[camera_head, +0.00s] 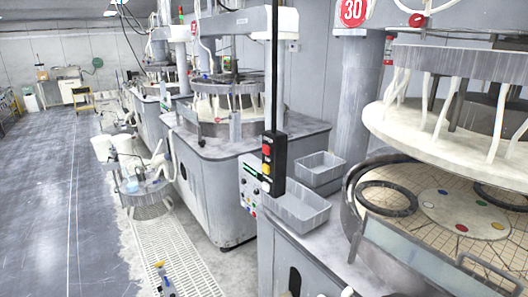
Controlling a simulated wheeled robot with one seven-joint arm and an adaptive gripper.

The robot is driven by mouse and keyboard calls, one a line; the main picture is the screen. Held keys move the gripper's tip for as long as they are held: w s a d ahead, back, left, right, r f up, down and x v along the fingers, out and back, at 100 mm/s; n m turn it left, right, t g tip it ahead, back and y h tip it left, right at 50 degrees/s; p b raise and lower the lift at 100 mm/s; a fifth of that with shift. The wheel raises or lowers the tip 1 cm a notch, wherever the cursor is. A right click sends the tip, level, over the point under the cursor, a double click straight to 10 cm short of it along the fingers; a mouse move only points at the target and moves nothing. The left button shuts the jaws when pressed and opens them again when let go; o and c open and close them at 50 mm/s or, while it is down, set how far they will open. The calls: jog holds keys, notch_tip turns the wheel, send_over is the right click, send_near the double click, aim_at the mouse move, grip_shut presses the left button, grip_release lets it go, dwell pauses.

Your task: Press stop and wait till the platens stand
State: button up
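At right, the upper platen (425,130) is raised above the lower platen (425,235), which has a tan gridded face and a pale centre disc with coloured dots. A single frame does not show whether the platens turn. Another platen set (228,103) stands on the machine behind. My gripper is not in view.
Two grey bins (297,206) (318,169) rest on the machine tops beside the pendant. A clear guard (400,262) stands at the near platen's edge. A small round stand with white containers (146,193) is at left. The floor (50,190) at far left is open.

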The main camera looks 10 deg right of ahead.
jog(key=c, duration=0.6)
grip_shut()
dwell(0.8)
